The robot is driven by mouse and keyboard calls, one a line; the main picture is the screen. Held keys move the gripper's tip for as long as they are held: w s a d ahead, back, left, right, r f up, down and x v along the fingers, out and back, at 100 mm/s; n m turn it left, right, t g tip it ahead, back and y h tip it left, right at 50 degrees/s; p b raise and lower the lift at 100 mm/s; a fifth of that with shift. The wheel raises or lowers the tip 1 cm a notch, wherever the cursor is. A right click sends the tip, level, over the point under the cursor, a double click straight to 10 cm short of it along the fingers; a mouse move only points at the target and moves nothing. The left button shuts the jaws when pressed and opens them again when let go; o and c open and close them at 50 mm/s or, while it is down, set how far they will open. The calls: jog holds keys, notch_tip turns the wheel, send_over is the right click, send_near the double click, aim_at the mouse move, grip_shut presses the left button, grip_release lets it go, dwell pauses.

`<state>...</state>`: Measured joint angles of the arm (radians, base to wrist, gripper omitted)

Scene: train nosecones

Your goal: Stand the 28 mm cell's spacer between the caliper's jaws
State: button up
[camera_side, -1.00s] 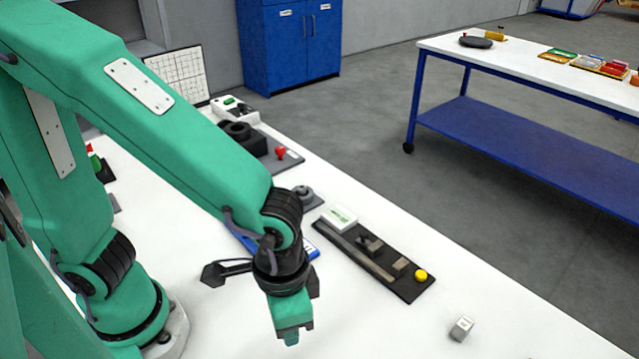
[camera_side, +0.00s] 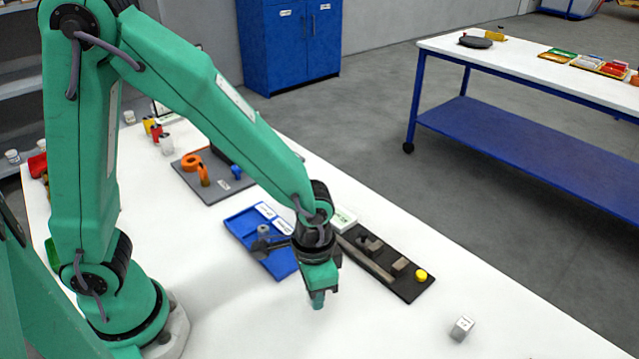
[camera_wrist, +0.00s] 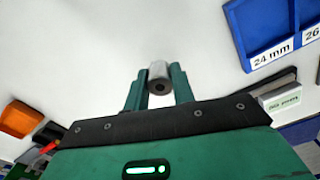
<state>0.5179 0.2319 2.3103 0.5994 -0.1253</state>
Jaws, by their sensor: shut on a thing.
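My gripper (camera_side: 318,302) hangs low over the white table, fingers pointing down, left of the caliper board in the side view. In the wrist view my gripper (camera_wrist: 158,78) is shut on a grey cylindrical spacer (camera_wrist: 158,70) with a dark hole in its visible end. No size mark is readable on it. The caliper's black board (camera_side: 411,291) carries a long grey bar, small upright blocks (camera_side: 401,264) and a yellow button (camera_side: 421,275). The gap between the jaws is too small to judge. The blue tray (camera_side: 240,225) has white labels; 24 mm reads on its wall (camera_wrist: 240,40).
A grey cube (camera_side: 461,328) stands right of the board. A white box with green marking (camera_side: 343,219) is at the board's far end. A grey mat (camera_side: 208,192) with orange and blue parts lies behind the tray. The table's front middle is clear.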

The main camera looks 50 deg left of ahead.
jog(key=shift+f, duration=0.1)
jog(key=shift+f, duration=1.9)
jog(key=shift+f, duration=0.1)
jog(key=o, duration=1)
jog(key=shift+r, duration=6.15)
